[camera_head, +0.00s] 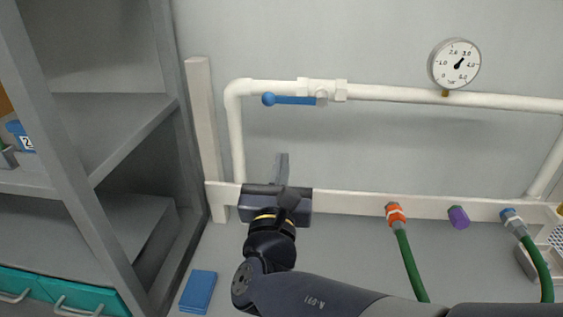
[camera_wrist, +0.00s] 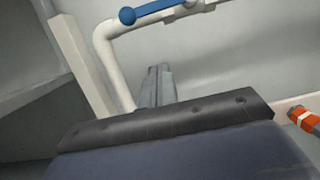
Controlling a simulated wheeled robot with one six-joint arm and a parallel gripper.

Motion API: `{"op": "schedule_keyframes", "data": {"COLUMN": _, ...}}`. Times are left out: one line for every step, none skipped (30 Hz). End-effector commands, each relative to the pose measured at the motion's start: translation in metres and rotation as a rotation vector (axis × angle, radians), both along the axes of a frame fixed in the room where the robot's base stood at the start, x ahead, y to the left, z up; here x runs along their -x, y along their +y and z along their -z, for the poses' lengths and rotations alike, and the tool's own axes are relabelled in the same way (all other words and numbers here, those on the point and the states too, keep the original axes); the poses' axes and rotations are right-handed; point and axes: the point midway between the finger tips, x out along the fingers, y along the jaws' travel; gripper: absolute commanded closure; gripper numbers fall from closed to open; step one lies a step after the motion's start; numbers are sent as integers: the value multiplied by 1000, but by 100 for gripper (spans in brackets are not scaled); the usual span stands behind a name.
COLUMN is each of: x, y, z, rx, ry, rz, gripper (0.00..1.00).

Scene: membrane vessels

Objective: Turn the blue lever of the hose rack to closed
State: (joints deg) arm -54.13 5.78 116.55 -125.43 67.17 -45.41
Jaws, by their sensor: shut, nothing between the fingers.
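The blue lever (camera_head: 290,100) sits on a white valve (camera_head: 322,91) in the upper white pipe of the hose rack. It lies along the pipe, pointing left, with a round knob at its end. It also shows at the top of the wrist view (camera_wrist: 155,12). My gripper (camera_head: 282,156) is below the lever, in front of the wall, apart from it. Its fingers (camera_wrist: 157,72) are together and empty, pointing up toward the pipe.
A round gauge (camera_head: 454,64) stands on the pipe at the right. Two green hoses (camera_head: 408,262) hang from the lower rail, with a purple cap (camera_head: 458,217) between them. A grey shelf (camera_head: 120,140) stands close on the left.

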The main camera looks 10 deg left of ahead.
Motion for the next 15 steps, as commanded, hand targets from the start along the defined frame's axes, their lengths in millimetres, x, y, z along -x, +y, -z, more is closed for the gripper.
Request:
{"op": "schedule_keyframes", "data": {"x": -11, "y": 0, "z": -4, "rx": 0, "ry": 0, "rz": 5, "gripper": 100}}
{"op": "schedule_keyframes", "data": {"x": -17, "y": 0, "z": -6, "rx": 0, "ry": 1, "rz": 6, "gripper": 100}}
{"op": "schedule_keyframes", "data": {"x": -25, "y": 0, "z": -8, "rx": 1, "ry": 1, "rz": 6, "gripper": 100}}
{"op": "schedule_keyframes", "data": {"x": -32, "y": 0, "z": -10, "rx": 1, "ry": 1, "rz": 6, "gripper": 100}}
{"op": "schedule_keyframes", "data": {"x": -38, "y": 1, "z": -11, "rx": 0, "ry": 1, "rz": 6, "gripper": 100}}
{"op": "schedule_keyframes", "data": {"x": -47, "y": 1, "z": -14, "rx": 0, "ry": 1, "rz": 6, "gripper": 100}}
{"op": "schedule_keyframes", "data": {"x": -53, "y": 1, "z": -15, "rx": 0, "ry": 2, "rz": 6, "gripper": 100}}
{"op": "schedule_keyframes", "data": {"x": -59, "y": 2, "z": -16, "rx": 0, "ry": 2, "rz": 6, "gripper": 100}}
{"op": "schedule_keyframes", "data": {"x": -67, "y": 2, "z": -18, "rx": -1, "ry": 2, "rz": 5, "gripper": 100}}
{"op": "schedule_keyframes", "data": {"x": -72, "y": 2, "z": -19, "rx": -1, "ry": 2, "rz": 6, "gripper": 100}}
{"op": "schedule_keyframes", "data": {"x": -75, "y": 3, "z": -24, "rx": -2, "ry": 0, "rz": 4, "gripper": 100}}
{"op": "schedule_keyframes", "data": {"x": -72, "y": 3, "z": -34, "rx": -5, "ry": -1, "rz": 0, "gripper": 100}}
{"op": "schedule_keyframes", "data": {"x": -72, "y": 4, "z": -39, "rx": -4, "ry": -1, "rz": 0, "gripper": 100}}
{"op": "schedule_keyframes", "data": {"x": -71, "y": 3, "z": -43, "rx": -4, "ry": -1, "rz": 0, "gripper": 100}}
{"op": "schedule_keyframes", "data": {"x": -71, "y": 3, "z": -48, "rx": -4, "ry": -1, "rz": 0, "gripper": 100}}
